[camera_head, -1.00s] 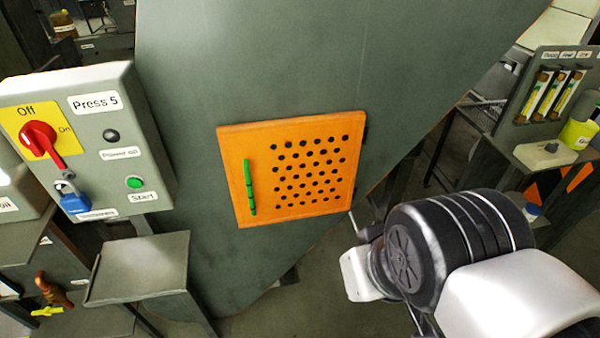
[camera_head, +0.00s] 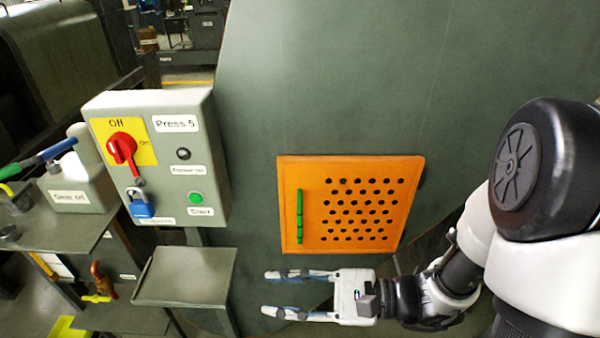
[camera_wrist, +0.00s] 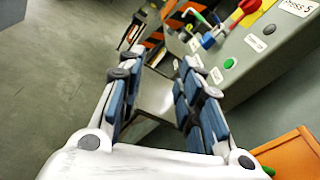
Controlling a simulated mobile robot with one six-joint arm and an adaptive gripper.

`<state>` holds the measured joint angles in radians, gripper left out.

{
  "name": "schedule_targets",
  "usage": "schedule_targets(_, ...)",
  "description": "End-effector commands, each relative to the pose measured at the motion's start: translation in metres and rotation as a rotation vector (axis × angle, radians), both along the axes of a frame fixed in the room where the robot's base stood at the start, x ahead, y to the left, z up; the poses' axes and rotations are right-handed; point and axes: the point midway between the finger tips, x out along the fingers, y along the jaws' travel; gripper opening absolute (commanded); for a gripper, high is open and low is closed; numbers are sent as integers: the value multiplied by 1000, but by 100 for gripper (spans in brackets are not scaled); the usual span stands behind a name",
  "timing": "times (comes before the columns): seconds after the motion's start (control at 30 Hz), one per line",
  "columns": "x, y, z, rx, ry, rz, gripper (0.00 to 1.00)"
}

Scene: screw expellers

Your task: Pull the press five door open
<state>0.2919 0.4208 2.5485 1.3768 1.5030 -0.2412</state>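The press five door (camera_head: 312,168) is an orange panel with rows of dark holes, lying flat and shut in the grey-green press body. Its green upright handle (camera_head: 299,216) is near the left edge. My gripper (camera_head: 274,293) is below the door in the head view, fingers pointing left, spread apart with nothing between them. In the wrist view my gripper (camera_wrist: 160,85) shows two open fingers with blue pads. A corner of the orange door (camera_wrist: 292,150) shows at lower right there, with a bit of green handle (camera_wrist: 268,171).
The Press 5 control box (camera_head: 208,130), with a red switch (camera_head: 122,147), blue padlock (camera_head: 140,208) and green start button (camera_head: 195,198), stands left of the door. A small grey shelf (camera_head: 185,275) sits below it, left of my gripper.

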Motion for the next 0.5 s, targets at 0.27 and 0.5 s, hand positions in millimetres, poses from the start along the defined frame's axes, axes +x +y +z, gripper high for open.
schedule_targets(0.27,96,-69,-60,268,237,-570,33)
schedule_targets(0.5,117,-117,-110,309,308,-848,33)
